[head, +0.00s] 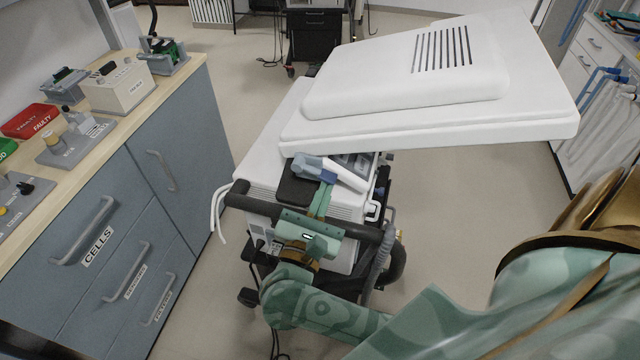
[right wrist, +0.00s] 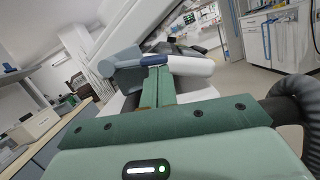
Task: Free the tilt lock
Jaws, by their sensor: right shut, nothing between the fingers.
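The tilt lock looks like a lever with a blue-grey end (head: 308,164) and a white arm (head: 345,178), under the white tilted screen housing (head: 400,80) of the ventilator. In the right wrist view the lever (right wrist: 190,66) lies across the picture just past my fingertips, with a dark blue band near its middle. My right gripper (head: 327,182) reaches over the dark push bar to the lever, its green fingers shut together and empty. Its fingers (right wrist: 158,76) end at the blue band; I cannot tell if they touch it. My left gripper is not in view.
The dark push bar (head: 258,207) and a grey hose (head: 383,250) are close to my right arm. A counter (head: 190,62) with drawers and small devices stands at the left. A white cabinet (head: 590,60) with blue hoses stands at the right.

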